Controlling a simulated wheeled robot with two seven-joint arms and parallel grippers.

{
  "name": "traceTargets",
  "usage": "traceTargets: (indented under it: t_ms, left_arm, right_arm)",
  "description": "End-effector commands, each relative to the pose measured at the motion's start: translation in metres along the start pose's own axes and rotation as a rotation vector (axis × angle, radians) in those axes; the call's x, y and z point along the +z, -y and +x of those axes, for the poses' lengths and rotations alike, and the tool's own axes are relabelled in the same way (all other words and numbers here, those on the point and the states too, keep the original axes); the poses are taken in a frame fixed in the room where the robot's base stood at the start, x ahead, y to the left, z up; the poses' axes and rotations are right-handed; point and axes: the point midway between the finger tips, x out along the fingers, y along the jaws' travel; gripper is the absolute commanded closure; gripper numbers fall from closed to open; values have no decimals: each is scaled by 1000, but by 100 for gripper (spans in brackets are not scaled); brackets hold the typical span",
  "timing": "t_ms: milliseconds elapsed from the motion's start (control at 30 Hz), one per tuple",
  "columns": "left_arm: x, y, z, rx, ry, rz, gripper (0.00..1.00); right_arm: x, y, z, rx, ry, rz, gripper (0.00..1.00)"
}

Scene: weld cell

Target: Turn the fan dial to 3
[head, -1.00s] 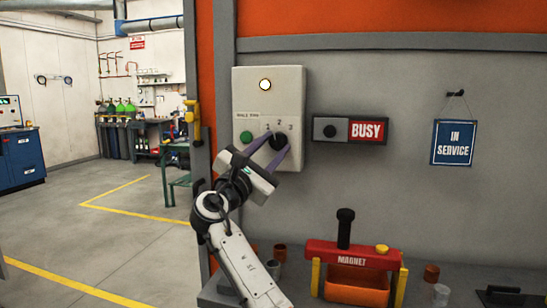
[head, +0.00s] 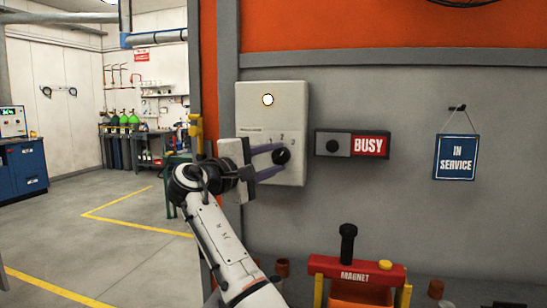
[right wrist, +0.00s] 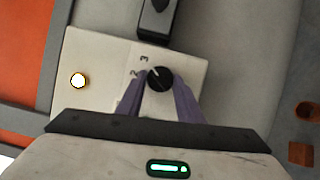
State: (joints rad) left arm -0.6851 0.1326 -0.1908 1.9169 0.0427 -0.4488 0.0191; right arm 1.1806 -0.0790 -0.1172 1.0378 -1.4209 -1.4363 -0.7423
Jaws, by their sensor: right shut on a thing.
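The fan dial (head: 281,156) is a round black knob on a pale control box (head: 298,105), with the numbers 1, 2 and 3 around it. It also shows in the right wrist view (right wrist: 160,80), where its white mark lies between 2 and 3; I cannot tell exactly how close to 3. My right gripper (head: 276,158) is shut on the dial, with one purple finger on each side. The gripper body comes in from the left and hides the lower left of the box. My left gripper is out of view.
A white lamp (head: 268,100) glows on the box. To the right are a BUSY sign (head: 368,146) with its own black knob and a hanging IN SERVICE sign (head: 455,157). Below stands a red MAGNET frame (head: 355,272). Open floor lies to the left.

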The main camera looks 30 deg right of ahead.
Motion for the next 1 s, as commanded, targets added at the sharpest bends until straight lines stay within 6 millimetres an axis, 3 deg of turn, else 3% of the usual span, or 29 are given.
traceTargets:
  t_ms: [300,800,833,933,1000]
  left_arm:
    - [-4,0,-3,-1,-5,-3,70]
    - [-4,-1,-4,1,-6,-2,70]
    - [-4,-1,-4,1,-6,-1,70]
    - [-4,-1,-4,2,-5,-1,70]
    - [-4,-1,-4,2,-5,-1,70]
  right_arm:
    - [0,-2,0,-41,-1,98,89]
    - [0,-2,0,-46,-1,113,89]
    - [0,-2,0,-46,-1,113,64]
    - [0,-2,0,-46,-1,113,48]
    - [0,-2,0,-46,-1,112,48]
